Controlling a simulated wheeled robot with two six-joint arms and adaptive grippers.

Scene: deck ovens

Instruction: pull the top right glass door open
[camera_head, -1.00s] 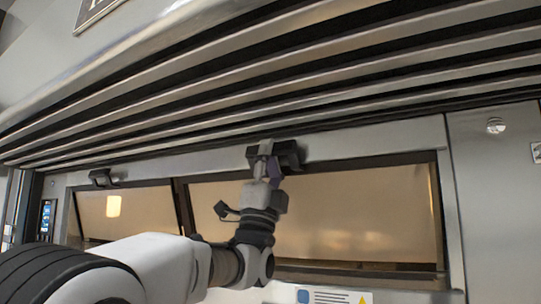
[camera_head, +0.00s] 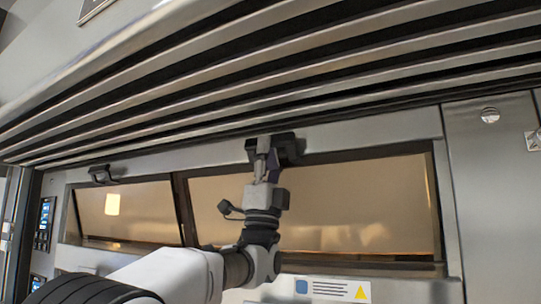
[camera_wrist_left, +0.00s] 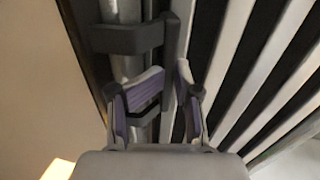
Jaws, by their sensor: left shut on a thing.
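The top right glass door (camera_head: 350,215) is a wide, amber-lit pane in a dark frame, under the slatted metal hood. It looks closed against the oven front. Its dark handle (camera_head: 288,148) is at the upper left of the pane; in the left wrist view it shows as a dark bracket and bar (camera_wrist_left: 173,50). My left gripper (camera_head: 266,165) is at this handle, with its purple-padded fingers (camera_wrist_left: 166,92) shut on the bar. The fingers partly hide the handle. My right gripper is not in view.
The slatted hood (camera_head: 300,75) overhangs just above the handle. A left glass door (camera_head: 125,213) with its own dark handle (camera_head: 102,175) is alongside.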

